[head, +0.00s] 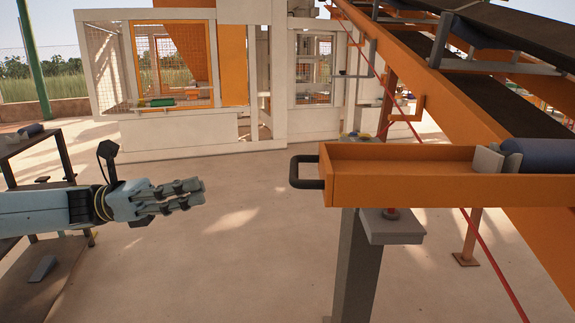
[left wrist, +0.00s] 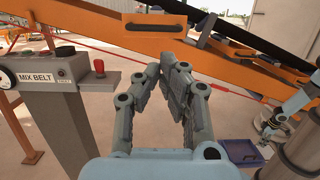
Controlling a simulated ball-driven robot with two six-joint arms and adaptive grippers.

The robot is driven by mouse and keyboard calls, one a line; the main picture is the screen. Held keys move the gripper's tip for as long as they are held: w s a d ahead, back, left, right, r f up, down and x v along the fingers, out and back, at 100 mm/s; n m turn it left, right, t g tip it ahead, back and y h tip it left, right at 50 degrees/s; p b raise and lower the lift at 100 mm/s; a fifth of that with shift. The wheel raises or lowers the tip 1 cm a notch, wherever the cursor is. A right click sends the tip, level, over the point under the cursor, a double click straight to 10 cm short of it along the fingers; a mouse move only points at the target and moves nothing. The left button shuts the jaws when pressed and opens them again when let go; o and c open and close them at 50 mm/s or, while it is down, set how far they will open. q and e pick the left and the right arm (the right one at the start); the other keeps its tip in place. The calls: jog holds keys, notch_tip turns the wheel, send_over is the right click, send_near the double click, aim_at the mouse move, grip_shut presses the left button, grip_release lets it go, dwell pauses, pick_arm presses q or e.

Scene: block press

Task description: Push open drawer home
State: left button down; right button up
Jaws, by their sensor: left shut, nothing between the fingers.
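The orange drawer (head: 420,185) stands pulled out at the right of the head view, an open-topped tray with a black loop handle (head: 305,172) on its left end. In the left wrist view an orange front with a black handle (left wrist: 155,27) shows beyond my fingers. My left gripper (head: 202,192) is shut and empty, left of the handle and a little lower in the picture, with a clear gap between them. It also shows in the left wrist view (left wrist: 178,66). A pale blue arm end (left wrist: 272,124) at the right of that view is too small to read.
A grey post (head: 355,265) stands below the drawer. A control box marked MIX BELT (left wrist: 55,75) has a red knob (left wrist: 99,68). The orange conveyor beam (head: 480,90) slopes down behind the drawer. A blue tray (left wrist: 243,151) lies low at right. Floor between gripper and handle is clear.

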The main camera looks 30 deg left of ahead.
pick_arm(q)
jog(key=p+x, duration=0.3)
jog(key=x, duration=1)
jog(key=shift+w+d, duration=0.2)
jog(key=shift+d, duration=0.15)
pick_arm(e)
jog(key=r, duration=0.3)
jog(key=shift+w+d+r, duration=0.2)
jog(key=shift+w+r, duration=0.05)
jog(key=shift+r, duration=0.05)
pick_arm(q)
jog(key=shift+r, duration=0.1)
